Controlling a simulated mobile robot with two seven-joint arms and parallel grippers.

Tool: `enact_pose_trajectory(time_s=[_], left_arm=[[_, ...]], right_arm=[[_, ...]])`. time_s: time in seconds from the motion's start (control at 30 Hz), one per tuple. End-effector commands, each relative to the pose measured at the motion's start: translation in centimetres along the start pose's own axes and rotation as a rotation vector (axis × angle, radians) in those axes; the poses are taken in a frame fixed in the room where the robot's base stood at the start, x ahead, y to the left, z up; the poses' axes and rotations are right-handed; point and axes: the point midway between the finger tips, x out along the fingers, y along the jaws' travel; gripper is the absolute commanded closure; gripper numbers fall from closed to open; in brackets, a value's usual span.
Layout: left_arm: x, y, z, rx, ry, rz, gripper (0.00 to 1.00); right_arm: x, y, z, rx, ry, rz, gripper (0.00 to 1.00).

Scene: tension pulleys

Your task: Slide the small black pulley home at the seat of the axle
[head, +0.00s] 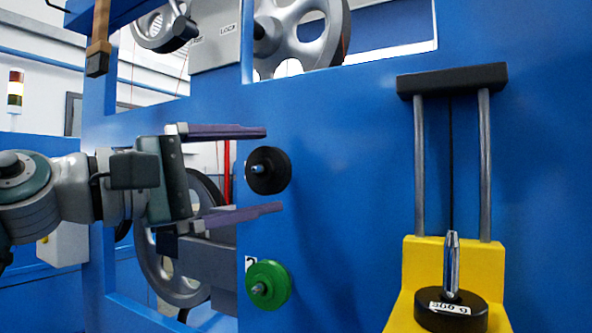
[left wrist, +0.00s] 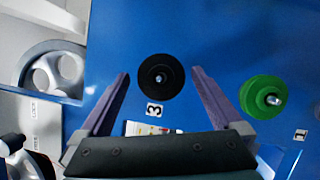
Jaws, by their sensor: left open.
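The small black pulley (head: 270,170) is on a metal axle on the blue panel, and the axle's tip shows at its centre. It also shows in the left wrist view (left wrist: 160,77). How close its back lies to the seat is hidden. My left gripper (head: 273,170) is open, with one purple finger above the pulley and one below it in the head view. In the left wrist view the fingertips are on either side of the pulley, with blue gaps, not touching it. My right gripper is not in view.
A green pulley (head: 268,285) sits on its axle below the black one. A yellow bracket (head: 424,265) with two rods and a black weight (head: 452,312) stands at the right. Large grey wheels (head: 300,30) show through panel openings. The panel between is clear.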

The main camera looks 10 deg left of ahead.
Motion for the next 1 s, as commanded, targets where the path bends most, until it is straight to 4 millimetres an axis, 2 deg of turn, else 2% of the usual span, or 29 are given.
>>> enact_pose_trajectory(time_s=[0.17,0.4,0.53,0.7,1.0], left_arm=[[-2.1,-0.3,-0.2,0.004,0.003,-0.001,0.00],[-7.0,-0.5,-0.2,0.005,0.004,-0.002,0.00],[-8.8,-0.3,-0.1,0.003,0.002,-0.001,0.00],[-9.8,-0.1,0.0,0.001,0.000,0.000,0.00],[-9.9,0.1,0.0,0.000,0.000,0.001,0.00]], right_arm=[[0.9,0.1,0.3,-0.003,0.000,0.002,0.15],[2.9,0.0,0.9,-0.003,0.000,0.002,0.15],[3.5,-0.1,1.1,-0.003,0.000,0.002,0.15],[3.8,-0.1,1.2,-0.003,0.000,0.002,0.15],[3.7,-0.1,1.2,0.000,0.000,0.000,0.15]])
